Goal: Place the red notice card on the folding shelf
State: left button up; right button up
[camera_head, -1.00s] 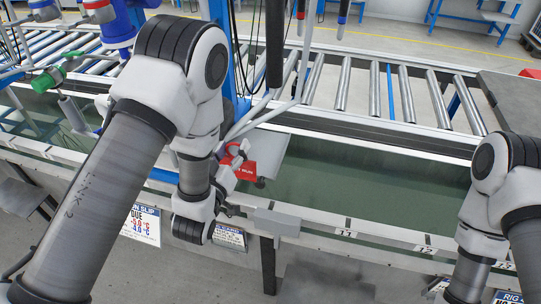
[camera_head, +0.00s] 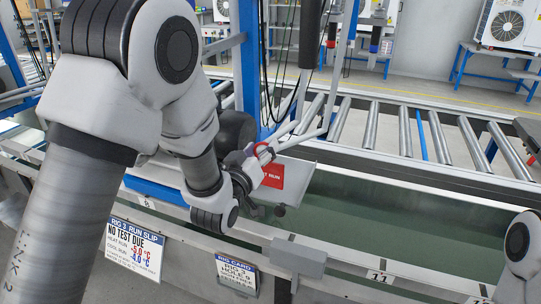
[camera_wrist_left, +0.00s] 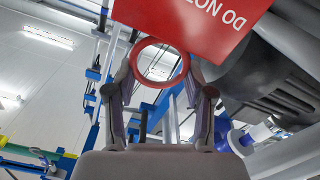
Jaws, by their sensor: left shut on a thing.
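The red notice card (camera_head: 271,176) with white lettering hangs from a red ring (camera_wrist_left: 158,63). In the left wrist view the card (camera_wrist_left: 195,22) fills the top, its text upside down. My left gripper (camera_head: 255,160) is shut on the ring, with a finger on either side of it. A light grey flat panel (camera_head: 299,172), which looks like the folding shelf, lies just behind and right of the card. I cannot tell whether card and panel touch. My right gripper is out of view; only part of that arm shows at the right edge.
A blue post (camera_head: 249,70), hanging dark cables and slanted grey bars stand close behind the card. Roller conveyor (camera_head: 402,130) runs behind a green trough (camera_head: 400,220). A small grey plate (camera_head: 298,257) sits on the front rail above hanging rig slips (camera_head: 134,250).

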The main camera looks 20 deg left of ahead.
pick_arm(q)
jog(key=w+f, duration=0.4)
jog(key=w, duration=0.3)
jog(key=shift+f+b, duration=0.25)
jog(key=shift+b, duration=0.1)
jog(key=o, duration=1.4)
jog(key=shift+w, duration=0.1)
jog(key=shift+c, duration=0.2)
